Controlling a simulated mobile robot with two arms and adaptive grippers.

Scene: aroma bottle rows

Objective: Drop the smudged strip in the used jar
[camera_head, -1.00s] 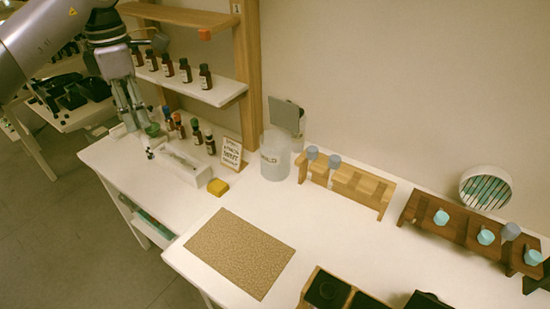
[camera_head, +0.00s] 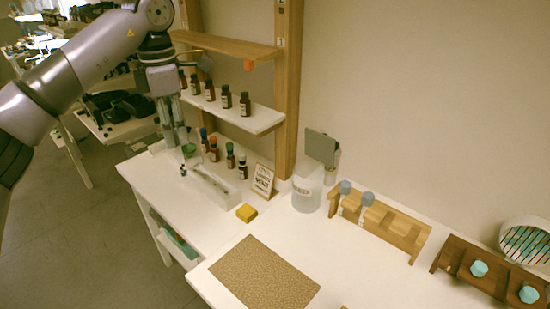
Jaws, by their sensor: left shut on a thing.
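My left gripper (camera_head: 176,138) is above the back of the white side table, left of the small bottles. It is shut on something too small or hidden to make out. A translucent jar (camera_head: 306,190) with a blurred label stands near the wall at the corner of the main table, well to the right of the gripper. No smudged strip can be told apart. A long white tray (camera_head: 212,186) lies on the side table, just right of and below the gripper. My right gripper is not in view.
Dark bottles (camera_head: 226,97) line the shelf, and several small bottles (camera_head: 230,156) stand below it. A wooden rack (camera_head: 393,222) stands right. A tan mat (camera_head: 262,275) lies in front.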

